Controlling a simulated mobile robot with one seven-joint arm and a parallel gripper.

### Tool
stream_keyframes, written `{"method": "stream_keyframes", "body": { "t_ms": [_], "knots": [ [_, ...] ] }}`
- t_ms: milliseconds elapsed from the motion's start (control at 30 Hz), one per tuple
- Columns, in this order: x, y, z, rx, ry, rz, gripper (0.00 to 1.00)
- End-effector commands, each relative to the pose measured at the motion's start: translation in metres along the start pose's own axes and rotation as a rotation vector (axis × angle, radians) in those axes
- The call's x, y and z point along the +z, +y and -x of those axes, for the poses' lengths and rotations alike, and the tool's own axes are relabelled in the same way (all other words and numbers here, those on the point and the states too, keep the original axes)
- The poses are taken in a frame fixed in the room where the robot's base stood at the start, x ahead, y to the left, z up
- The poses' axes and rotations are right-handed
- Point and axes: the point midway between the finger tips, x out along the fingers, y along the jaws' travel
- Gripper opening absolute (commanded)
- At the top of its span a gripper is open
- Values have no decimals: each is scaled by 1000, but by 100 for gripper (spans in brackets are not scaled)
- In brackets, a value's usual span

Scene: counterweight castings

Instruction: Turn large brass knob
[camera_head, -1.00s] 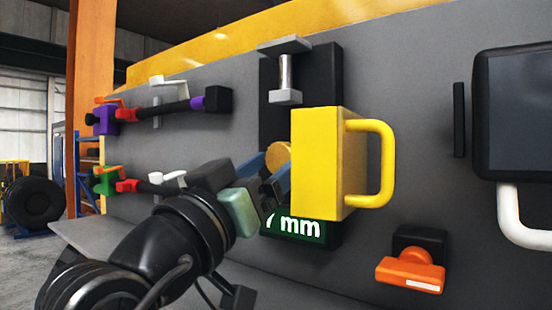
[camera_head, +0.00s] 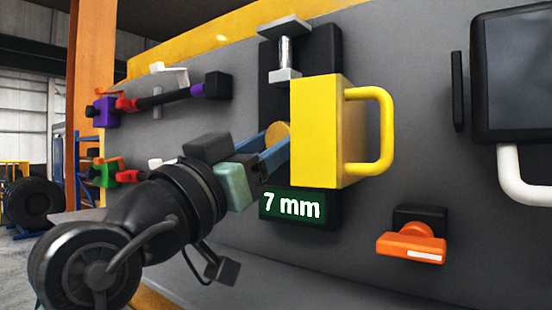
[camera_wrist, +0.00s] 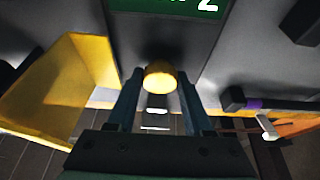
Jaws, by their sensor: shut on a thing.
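A round brass knob (camera_head: 277,133) sits at the left side of a yellow block (camera_head: 315,130) with a yellow loop handle (camera_head: 378,130). My gripper (camera_head: 274,145) reaches the knob from the left, with its blue fingers on either side of it. In the wrist view, the knob (camera_wrist: 160,76) lies between the tips of my gripper (camera_wrist: 160,88). The block hides part of the knob and fingertips in the head view.
A metal clamp post (camera_head: 285,50) stands above the block on a black backing plate. An orange handle (camera_head: 412,245) is at lower right, below a dark screen (camera_head: 515,75) with a white handle. Coloured fittings (camera_head: 105,112) are on the grey panel at left.

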Motion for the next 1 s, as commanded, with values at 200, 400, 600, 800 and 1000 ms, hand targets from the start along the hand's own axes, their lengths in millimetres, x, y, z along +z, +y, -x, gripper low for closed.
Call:
{"method": "stream_keyframes", "body": {
  "t_ms": [200, 400, 600, 800, 1000],
  "knots": [
    [4, -1, 2, 73, 5, -174, 0],
    [1, -1, 1, 147, 4, -348, 0],
    [-1, -2, 0, 220, 3, -523, 0],
    [-3, -2, -1, 293, 2, -699, 0],
    [-5, -3, -2, 366, 2, -876, 0]
  ]
}}
